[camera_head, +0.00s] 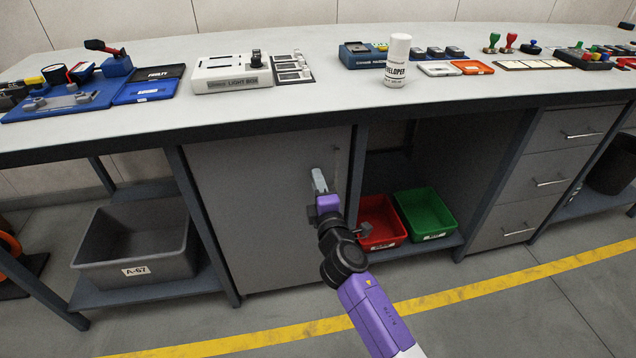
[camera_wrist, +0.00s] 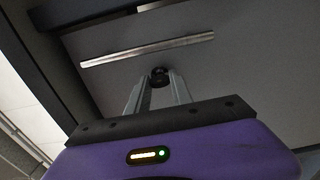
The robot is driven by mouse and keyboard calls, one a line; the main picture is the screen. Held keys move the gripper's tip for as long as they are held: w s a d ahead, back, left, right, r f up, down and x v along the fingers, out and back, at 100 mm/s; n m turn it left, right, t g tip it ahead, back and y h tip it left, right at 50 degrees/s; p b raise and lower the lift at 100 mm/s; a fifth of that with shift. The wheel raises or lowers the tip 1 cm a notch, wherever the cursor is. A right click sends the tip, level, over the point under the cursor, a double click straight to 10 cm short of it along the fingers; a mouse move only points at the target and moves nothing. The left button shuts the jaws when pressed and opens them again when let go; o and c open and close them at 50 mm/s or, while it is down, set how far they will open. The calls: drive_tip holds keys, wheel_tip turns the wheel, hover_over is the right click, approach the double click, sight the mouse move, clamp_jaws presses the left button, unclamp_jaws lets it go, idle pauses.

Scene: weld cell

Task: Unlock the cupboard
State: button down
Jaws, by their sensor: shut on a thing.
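The cupboard door (camera_head: 255,205) is a flat grey panel under the bench, and it stands shut. It also fills much of the wrist view (camera_wrist: 245,75). My gripper (camera_head: 318,174) is at the right part of the door. In the wrist view, the fingers of my gripper (camera_wrist: 160,86) are closed on a small dark round knob (camera_wrist: 160,73), which looks like the lock's turning part. A silver bar handle (camera_wrist: 147,48) lies beyond the knob. In the head view, my gripper hides the knob. Which way the lock is turned cannot be told.
The worktop (camera_head: 300,103) overhangs the door and carries a light box (camera_head: 230,75) and a white bottle (camera_head: 397,60). Right of the door, an open bay holds a red bin (camera_head: 378,240) and a green bin (camera_head: 425,213). A grey crate (camera_head: 140,260) stands left.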

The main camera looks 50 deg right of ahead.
drive_tip(key=c, duration=1.1)
unclamp_jaws()
drive_tip(key=shift+c, duration=0.2)
drive_tip(key=v, duration=0.7)
drive_tip(key=shift+s+a, duration=0.25)
drive_tip(key=shift+s, duration=0.05)
